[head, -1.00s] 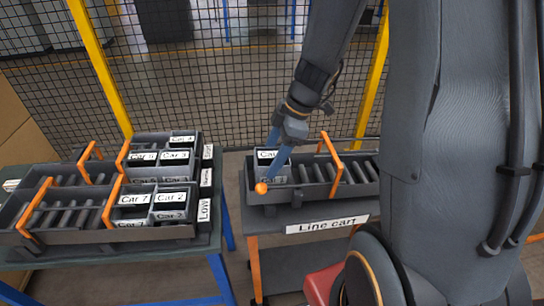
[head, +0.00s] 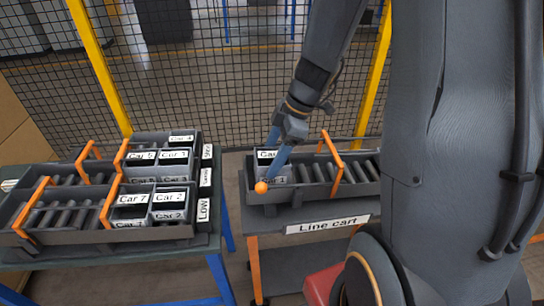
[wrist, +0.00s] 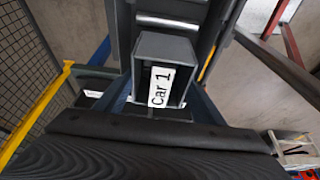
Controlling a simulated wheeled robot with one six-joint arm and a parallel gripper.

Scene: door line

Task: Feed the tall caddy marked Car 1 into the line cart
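The tall grey caddy with the Car 1 label (wrist: 162,88) stands at the left end of the dark tray (head: 322,190) on the line cart (head: 327,224). In the head view, the caddy (head: 275,180) is partly covered by a blue finger. My gripper (head: 266,165) reaches down over it, one finger in front and the other behind. In the wrist view, the fingers lie close along both sides of the caddy. I cannot tell whether they press on it or stand slightly apart.
An orange hoop (head: 331,160) spans the tray right of the caddy, over rollers. On the left, a blue-legged table (head: 120,256) holds roller lanes with orange hoops and several labelled caddies (head: 168,205). A mesh fence (head: 210,95) with yellow posts stands behind.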

